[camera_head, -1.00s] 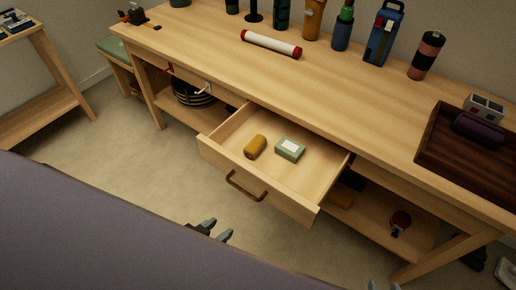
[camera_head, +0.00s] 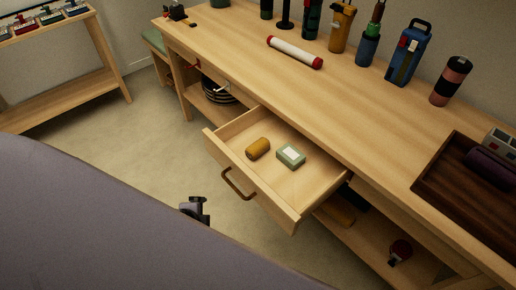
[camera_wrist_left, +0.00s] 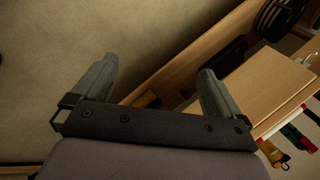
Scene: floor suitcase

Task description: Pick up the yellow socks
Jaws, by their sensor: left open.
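The yellow socks (camera_head: 258,148), a mustard-coloured roll, lie in the open drawer (camera_head: 240,126) of the wooden workbench, near its left side. My left gripper (camera_head: 194,208) shows in the head view in front of the drawer, below and left of its handle, partly hidden by my purple-grey body. In the left wrist view my left gripper (camera_wrist_left: 156,84) has its two grey fingers wide apart with nothing between them. It is apart from the socks. The socks cannot be made out in the wrist view. My right gripper is not in view.
A green box (camera_head: 291,156) with a white label lies just right of the socks. The drawer handle (camera_head: 238,184) sticks out at the front. The workbench (camera_head: 330,95) carries bottles, a white roll and a dark tray (camera_head: 430,187). The floor left of the drawer is clear.

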